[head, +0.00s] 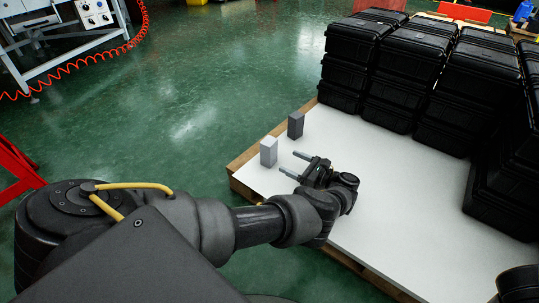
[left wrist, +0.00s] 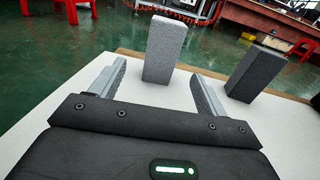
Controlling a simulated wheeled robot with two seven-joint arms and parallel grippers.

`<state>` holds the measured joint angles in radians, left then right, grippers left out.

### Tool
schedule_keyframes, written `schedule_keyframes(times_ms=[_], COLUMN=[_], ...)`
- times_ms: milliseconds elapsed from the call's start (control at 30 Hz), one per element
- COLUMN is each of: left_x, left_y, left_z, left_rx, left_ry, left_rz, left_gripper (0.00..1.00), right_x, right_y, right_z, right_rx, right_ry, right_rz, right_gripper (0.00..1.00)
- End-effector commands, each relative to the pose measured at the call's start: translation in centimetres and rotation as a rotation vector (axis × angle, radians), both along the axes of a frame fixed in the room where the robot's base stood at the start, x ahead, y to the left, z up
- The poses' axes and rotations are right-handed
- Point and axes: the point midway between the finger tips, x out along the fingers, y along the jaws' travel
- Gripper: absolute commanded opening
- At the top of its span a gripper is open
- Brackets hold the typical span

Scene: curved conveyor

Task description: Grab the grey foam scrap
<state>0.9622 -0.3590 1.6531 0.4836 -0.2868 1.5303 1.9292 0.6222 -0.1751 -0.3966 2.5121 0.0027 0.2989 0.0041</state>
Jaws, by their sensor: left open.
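A light grey, speckled block, which looks like the grey foam scrap (head: 269,152), stands upright near the left corner of the white-topped platform. It also shows in the left wrist view (left wrist: 165,48), straight ahead, just beyond the gap between the fingers. My left gripper (head: 290,162) is open and empty, low over the platform, with its fingers pointing at the light block. The fingers do not appear to be around it. A dark grey block (head: 296,125) stands upright behind it; in the left wrist view this dark block (left wrist: 256,74) is to the right, outside the right finger.
The white platform (head: 385,215) has a wooden edge and is bare in its middle. Stacked black cases (head: 390,75) fill its back and right side. Green floor lies beyond the left edge. A red frame (head: 18,170) stands at the far left.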

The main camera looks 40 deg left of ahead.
Motion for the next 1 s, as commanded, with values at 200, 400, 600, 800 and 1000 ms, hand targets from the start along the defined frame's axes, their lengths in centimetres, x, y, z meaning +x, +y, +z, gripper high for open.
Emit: schedule_keyframes(times_ms=[200, 400, 600, 800, 1000], left_x=[-0.4, -0.6, -0.6, -0.5, -0.7], left_y=[3.4, 5.3, 5.8, 8.7, 10.5], left_z=[0.2, 0.1, 0.1, 0.4, 0.5], left_rx=[0.004, 0.002, 0.002, 0.004, 0.002], left_ry=[0.003, 0.003, 0.003, 0.003, 0.003], left_rz=[0.004, 0.001, 0.001, 0.003, 0.0], left_gripper=[0.75, 0.75, 0.75, 0.75, 0.75], right_x=[0.1, 0.1, 0.1, 0.1, 0.2], right_y=[0.1, 0.1, 0.1, 0.0, 0.0], right_z=[0.6, 0.6, 0.4, -0.6, -0.9], right_rx=[-0.003, -0.004, -0.004, 0.0, 0.004], right_ry=[0.002, 0.003, 0.003, 0.004, 0.006], right_rz=[-0.001, 0.0, 0.0, 0.0, 0.0], right_gripper=[0.36, 0.36, 0.36, 0.36, 0.36])
